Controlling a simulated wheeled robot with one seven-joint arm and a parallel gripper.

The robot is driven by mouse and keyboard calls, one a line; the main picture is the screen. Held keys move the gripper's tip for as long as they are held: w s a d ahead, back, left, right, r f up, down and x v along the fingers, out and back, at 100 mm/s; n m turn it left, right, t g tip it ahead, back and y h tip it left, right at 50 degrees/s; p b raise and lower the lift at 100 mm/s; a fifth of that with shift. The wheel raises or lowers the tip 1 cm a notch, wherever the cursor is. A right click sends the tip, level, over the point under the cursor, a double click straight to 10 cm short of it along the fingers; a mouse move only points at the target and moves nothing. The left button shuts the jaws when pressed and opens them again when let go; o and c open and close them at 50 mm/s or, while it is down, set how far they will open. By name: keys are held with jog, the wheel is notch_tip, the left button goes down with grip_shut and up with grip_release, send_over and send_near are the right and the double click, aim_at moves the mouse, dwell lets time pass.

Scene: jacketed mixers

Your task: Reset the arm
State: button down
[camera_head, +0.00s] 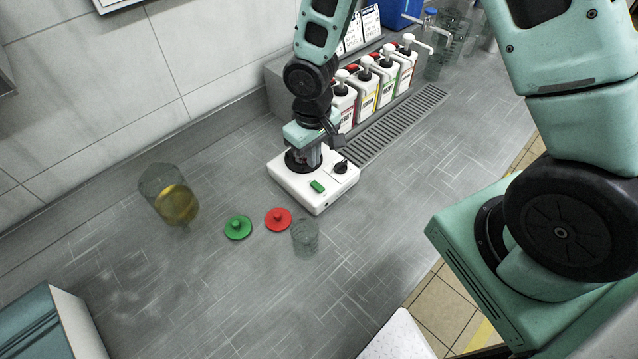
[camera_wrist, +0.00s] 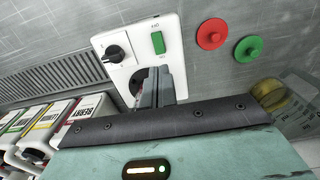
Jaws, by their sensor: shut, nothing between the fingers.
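My gripper (camera_head: 313,153) is shut and empty, just above the white mixer base (camera_head: 319,200). In the wrist view its fingertips (camera_wrist: 158,84) are together in front of the base's dark round socket. I cannot tell whether they touch it. The base (camera_wrist: 178,55) has a black knob (camera_wrist: 114,53) and a green rocker switch (camera_wrist: 158,42). In the head view the switch (camera_head: 317,187) is at the front and the knob (camera_head: 341,167) at the right. My arm hides part of the base.
A green lid (camera_head: 238,228), a red lid (camera_head: 278,219) and a clear cup (camera_head: 305,237) lie near the base. A clear jug with amber liquid (camera_head: 176,204) is left. Pump bottles (camera_head: 364,88) stand behind right, by a drain grate (camera_head: 400,125). The front counter is clear.

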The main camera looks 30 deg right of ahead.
dwell(0.3)
jog(key=s+a+r+n+b, duration=0.2)
jog(key=s+a+r, duration=0.1)
jog(key=s+r, duration=0.4)
jog(key=s+a+r+n+b, duration=0.2)
jog(key=s+r, duration=0.6)
jog(key=s, duration=0.5)
jog(key=shift+a+r+y, duration=0.3)
jog(key=shift+a, duration=0.35)
jog(key=w+d+f+m+b, duration=0.2)
jog(key=w+d+f, duration=0.1)
jog(key=w, duration=0.6)
jog(key=w+d+f+m+b, duration=0.2)
jog(key=w+f, duration=0.3)
jog(key=w, duration=0.5)
jog(key=shift+w+d+f, duration=0.25)
jog(key=shift+d, duration=0.4)
